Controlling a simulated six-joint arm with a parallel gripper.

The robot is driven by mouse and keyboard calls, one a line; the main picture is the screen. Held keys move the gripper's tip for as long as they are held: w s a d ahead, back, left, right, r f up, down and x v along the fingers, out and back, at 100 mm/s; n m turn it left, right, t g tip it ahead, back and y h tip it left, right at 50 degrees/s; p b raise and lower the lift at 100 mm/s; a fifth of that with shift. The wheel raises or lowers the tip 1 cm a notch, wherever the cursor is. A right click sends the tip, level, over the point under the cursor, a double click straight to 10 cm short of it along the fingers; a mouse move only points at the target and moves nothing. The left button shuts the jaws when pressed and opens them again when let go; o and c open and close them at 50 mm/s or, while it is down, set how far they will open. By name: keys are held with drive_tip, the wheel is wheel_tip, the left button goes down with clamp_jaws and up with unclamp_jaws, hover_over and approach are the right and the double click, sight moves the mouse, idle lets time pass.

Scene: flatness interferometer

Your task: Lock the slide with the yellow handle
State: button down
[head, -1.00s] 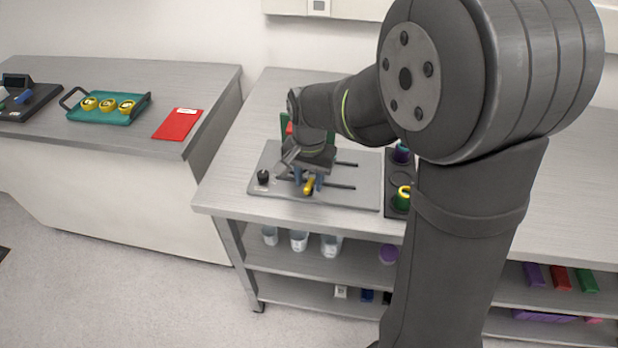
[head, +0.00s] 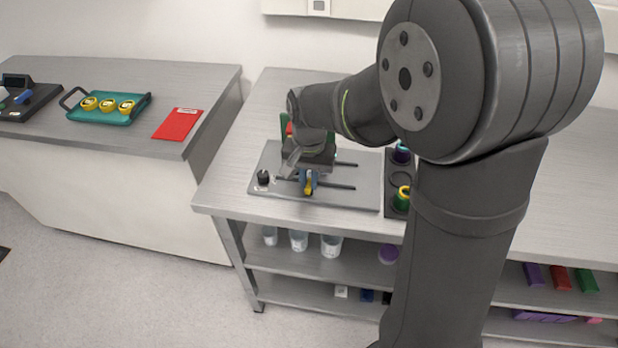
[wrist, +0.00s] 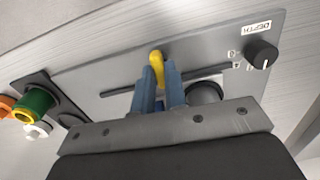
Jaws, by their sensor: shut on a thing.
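The yellow handle (wrist: 157,58) shows between the blue fingers of my gripper (wrist: 160,84) in the wrist view. The gripper is shut on it. In the head view the yellow handle (head: 308,188) shows just below my gripper (head: 308,178), over the grey plate (head: 345,197) of the device. The slide is mostly hidden behind my gripper. Two dark slots run along the plate, and a dark round part (wrist: 205,92) shows beside the right finger in the wrist view.
A black knob (head: 263,178) stands at the plate's left end, near a DEPTH label (wrist: 256,27). A dark rack (head: 397,196) with coloured ringed pieces stands to the plate's right. A teal tray (head: 112,119) and a red folder (head: 177,124) lie on the left bench.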

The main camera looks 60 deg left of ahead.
sight(309, 183)
drive_tip(key=c, duration=1.5)
unclamp_jaws()
drive_tip(key=shift+o, duration=0.2)
wheel_tip(309, 183, up, 17)
drive_tip(key=shift+r, duration=0.2)
wheel_tip(309, 183, down, 17)
drive_tip(key=shift+f, duration=0.2)
